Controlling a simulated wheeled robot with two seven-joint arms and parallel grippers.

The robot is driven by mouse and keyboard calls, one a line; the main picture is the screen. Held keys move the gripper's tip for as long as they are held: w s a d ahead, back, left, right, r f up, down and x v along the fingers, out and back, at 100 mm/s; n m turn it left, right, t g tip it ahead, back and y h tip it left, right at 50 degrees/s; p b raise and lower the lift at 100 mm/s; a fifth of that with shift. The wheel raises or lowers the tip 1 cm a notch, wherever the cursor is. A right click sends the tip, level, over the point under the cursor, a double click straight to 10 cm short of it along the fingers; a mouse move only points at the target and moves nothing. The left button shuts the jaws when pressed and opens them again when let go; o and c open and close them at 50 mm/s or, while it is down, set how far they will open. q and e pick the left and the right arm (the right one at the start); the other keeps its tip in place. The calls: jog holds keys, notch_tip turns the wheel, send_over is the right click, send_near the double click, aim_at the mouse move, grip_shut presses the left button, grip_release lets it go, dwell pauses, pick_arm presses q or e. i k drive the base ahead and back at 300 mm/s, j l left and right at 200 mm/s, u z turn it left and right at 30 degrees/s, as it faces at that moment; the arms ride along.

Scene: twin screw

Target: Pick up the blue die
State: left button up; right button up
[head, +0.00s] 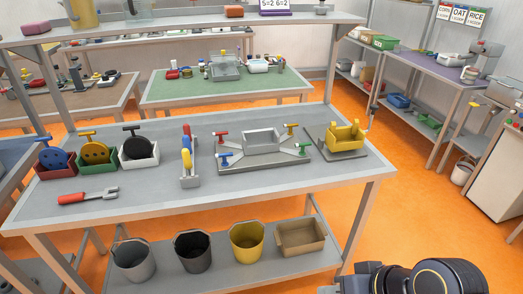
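The blue die (58,159) is a round blue disc with dark holes and a dark bar handle. It stands in a dark red bin (48,171) at the left end of the grey workbench (130,205). A yellow die (95,152) stands in a green bin beside it, and a black-faced die (137,148) in a white bin further right. My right arm shows as dark round parts at the bottom right, far from the blue die; its fingertips cannot be made out. My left gripper is not in view.
A red-handled fork-like tool (88,196) lies in front of the bins. A tool stand (188,168), a grey fixture with coloured clamps (262,148) and a yellow vise-like block (343,138) stand rightward. Several buckets (192,250) sit on the lower shelf. The bench's front right is clear.

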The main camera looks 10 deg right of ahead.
aim_at(54, 159)
jog(key=i+j, duration=0.15)
jog(key=j, duration=0.3)
jog(key=i+j+u, duration=0.15)
jog(key=j, duration=0.35)
jog(key=i+j, duration=0.2)
jog(key=j, duration=0.25)
jog(key=i+j+u, duration=0.15)
jog(key=j, duration=0.3)
jog(key=i+j, duration=0.2)
jog(key=j, duration=0.25)
jog(key=i+j+u, duration=0.15)
jog(key=j, duration=0.3)
jog(key=i+j, duration=0.3)
jog(key=i+j+u, duration=0.15)
jog(key=j, duration=0.35)
jog(key=i, duration=0.05)
